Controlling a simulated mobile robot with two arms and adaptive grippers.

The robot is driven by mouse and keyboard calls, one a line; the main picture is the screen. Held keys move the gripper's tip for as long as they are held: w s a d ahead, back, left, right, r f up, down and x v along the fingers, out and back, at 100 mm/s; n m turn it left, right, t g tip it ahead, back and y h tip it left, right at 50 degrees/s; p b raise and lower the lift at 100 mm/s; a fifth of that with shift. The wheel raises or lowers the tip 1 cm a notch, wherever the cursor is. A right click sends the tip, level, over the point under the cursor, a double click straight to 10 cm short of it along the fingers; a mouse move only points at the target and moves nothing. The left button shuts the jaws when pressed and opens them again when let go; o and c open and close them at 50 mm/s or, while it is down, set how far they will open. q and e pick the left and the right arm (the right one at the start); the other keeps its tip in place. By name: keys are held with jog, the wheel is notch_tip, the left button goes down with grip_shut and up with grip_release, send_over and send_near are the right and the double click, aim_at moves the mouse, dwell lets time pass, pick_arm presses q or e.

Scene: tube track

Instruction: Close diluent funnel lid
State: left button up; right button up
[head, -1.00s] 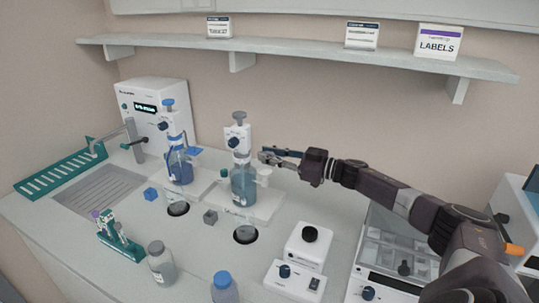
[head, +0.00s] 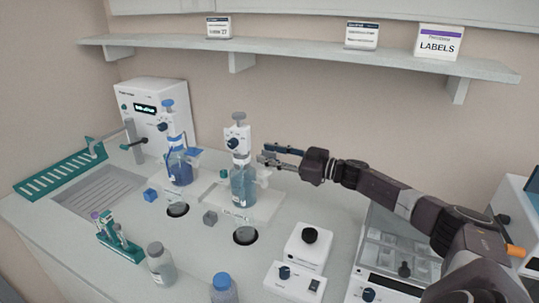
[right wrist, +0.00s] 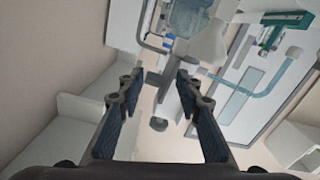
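Two bottle dispensers stand on the bench. The left one (head: 175,135) sits on a bottle of deeper blue liquid (head: 180,170) with a blue part at its side. The right one (head: 237,140) has a grey top and sits on a paler bottle (head: 243,186). A small pale side piece, perhaps a funnel (head: 263,176), shows right of the paler bottle; I cannot tell how its lid stands. My right gripper (head: 264,156) is just above and beside it, pointing left. The right wrist view shows its fingers apart (right wrist: 160,78), with grey parts seen between them. My left gripper is not in view.
Two dark round openings lie in front of the dispensers. A white device (head: 308,246) stands front right. A shelf (head: 300,58) runs above.

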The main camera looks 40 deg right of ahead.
jog(key=shift+s+a+f, duration=0.1)
jog(key=shift+s+d, duration=0.3)
jog(key=shift+s, duration=0.3)
jog(key=v, duration=1)
jog(key=shift+s+d, duration=0.15)
jog(key=shift+d, duration=0.05)
